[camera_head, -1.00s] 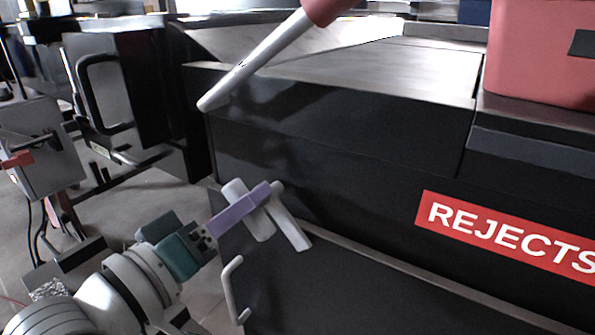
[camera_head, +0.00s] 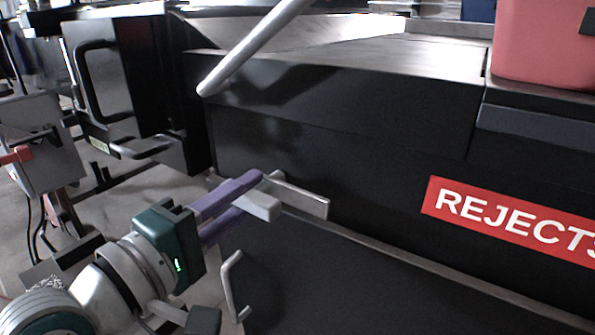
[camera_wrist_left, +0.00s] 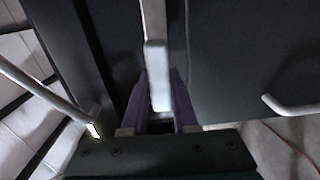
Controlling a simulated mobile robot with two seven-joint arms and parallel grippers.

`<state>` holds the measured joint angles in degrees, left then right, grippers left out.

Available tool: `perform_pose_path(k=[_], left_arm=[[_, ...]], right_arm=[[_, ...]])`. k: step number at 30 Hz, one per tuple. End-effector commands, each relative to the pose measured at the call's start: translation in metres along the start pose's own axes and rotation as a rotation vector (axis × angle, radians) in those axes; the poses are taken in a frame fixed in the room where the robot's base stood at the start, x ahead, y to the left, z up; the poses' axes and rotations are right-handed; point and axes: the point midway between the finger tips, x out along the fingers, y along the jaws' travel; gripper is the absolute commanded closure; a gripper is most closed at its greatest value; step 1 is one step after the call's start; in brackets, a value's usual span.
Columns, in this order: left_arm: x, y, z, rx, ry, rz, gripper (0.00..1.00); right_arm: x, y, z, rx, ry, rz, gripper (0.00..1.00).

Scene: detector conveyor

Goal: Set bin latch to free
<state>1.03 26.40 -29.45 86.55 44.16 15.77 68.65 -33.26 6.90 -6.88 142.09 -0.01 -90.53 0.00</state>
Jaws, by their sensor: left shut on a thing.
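The bin latch (camera_head: 302,196) is a pale grey bar with a stubby grip, on the black housing above the dark reject bin (camera_head: 350,285). The bar lies nearly flat, sloping slightly down to the right. My left gripper (camera_head: 256,190) reaches in from the left, its purple fingers shut on the latch grip and hiding part of it. In the left wrist view the pale latch (camera_wrist_left: 156,65) runs up from between the fingers of my left gripper (camera_wrist_left: 159,92). My right gripper is not in view.
A pale bin handle (camera_head: 230,285) sticks out just below my left gripper. A red REJECTS sign (camera_head: 510,215) is on the housing at right. A grey rod (camera_head: 250,50) slants above. A red case (camera_head: 540,45) sits top right. A grey box (camera_head: 40,145) stands at left.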

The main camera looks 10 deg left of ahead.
Motion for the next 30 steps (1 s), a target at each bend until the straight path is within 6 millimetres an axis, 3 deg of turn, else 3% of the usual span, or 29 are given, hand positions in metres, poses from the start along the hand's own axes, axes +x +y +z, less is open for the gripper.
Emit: perform_pose_path(k=[19,20,27,30], left_arm=[[-0.0002,-0.0004,0.0002,-0.056,0.000,0.000,1.00],[-0.0001,-0.0004,0.0002,-0.056,0.000,0.000,0.71],[-0.0001,-0.0004,0.0002,-0.054,0.000,0.000,0.44],[-0.0001,-0.0004,0.0001,-0.053,0.000,0.000,0.43]], right_arm=[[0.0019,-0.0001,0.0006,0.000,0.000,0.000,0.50],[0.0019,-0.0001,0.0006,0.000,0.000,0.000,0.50],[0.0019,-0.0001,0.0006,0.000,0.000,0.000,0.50],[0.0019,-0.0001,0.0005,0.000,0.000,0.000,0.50]])
